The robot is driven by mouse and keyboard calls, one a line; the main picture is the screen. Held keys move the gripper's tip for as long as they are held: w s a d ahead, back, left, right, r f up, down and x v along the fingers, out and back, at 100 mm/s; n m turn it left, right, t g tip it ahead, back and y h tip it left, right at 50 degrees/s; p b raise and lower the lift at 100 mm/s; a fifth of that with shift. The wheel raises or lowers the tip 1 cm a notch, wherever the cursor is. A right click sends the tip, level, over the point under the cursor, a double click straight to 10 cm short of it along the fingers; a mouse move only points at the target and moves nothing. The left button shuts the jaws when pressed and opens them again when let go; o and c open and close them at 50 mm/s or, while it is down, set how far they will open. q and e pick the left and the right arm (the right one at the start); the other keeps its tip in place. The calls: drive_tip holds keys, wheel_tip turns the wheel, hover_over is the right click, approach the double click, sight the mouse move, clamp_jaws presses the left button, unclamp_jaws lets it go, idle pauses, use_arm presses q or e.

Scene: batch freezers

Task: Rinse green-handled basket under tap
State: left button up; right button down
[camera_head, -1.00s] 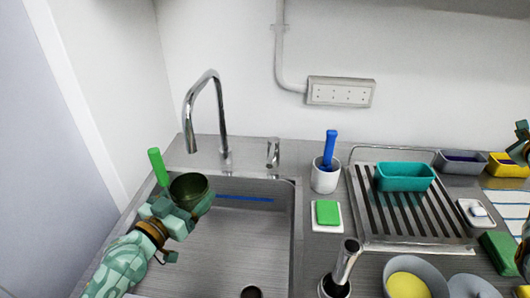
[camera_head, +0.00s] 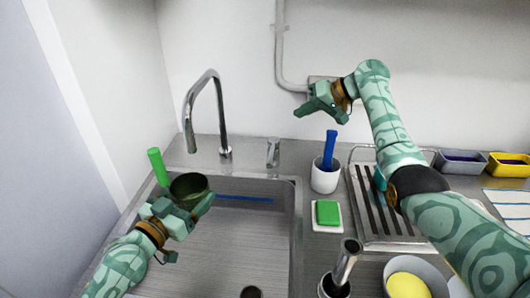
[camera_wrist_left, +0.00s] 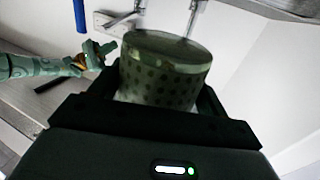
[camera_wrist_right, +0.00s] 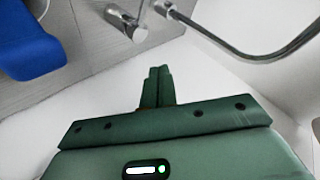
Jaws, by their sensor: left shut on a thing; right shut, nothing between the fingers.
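The dark perforated basket (camera_head: 190,183) is over the left side of the sink (camera_head: 240,240); its green handle (camera_head: 157,167) sticks up at left. My left gripper (camera_head: 178,212) is shut on the basket, which also shows between the fingers in the left wrist view (camera_wrist_left: 160,75). The chrome tap (camera_head: 219,115) stands behind the sink, its spout end above and behind the basket. No water is visible. The tap lever (camera_head: 273,152) stands to its right. My right gripper (camera_head: 308,104) is shut and empty, raised near the wall; its closed fingers (camera_wrist_right: 157,88) appear below the lever (camera_wrist_right: 130,25) in its wrist view.
A white cup (camera_head: 325,180) holding a blue-handled tool (camera_head: 330,148) and a green sponge (camera_head: 327,212) stand right of the sink. A drying rack (camera_head: 385,235) lies under my right arm. Yellow (camera_head: 507,165) and grey (camera_head: 460,162) tubs are far right. A wall socket is partly hidden.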

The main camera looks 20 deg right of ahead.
sight(272, 152)
use_arm(q)
drive_tip(key=shift+a, duration=0.1)
use_arm(e)
drive_tip(key=s+a+r+n+g+h, duration=0.1)
drive_tip(key=s+a+n+g+h, duration=0.15)
drive_tip(key=a+n, duration=0.45)
drive_tip(key=s+a+r+n+g+h, duration=0.1)
drive_tip(key=s+a+r+n+g, duration=0.15)
drive_tip(key=a+n, duration=0.35)
wheel_tip(272, 152, down, 11)
drive_tip(key=shift+s+n+h, duration=0.25)
drive_tip(key=shift+n+h, duration=0.1)
drive_tip(key=shift+n, duration=0.05)
drive_tip(key=shift+d, duration=0.15)
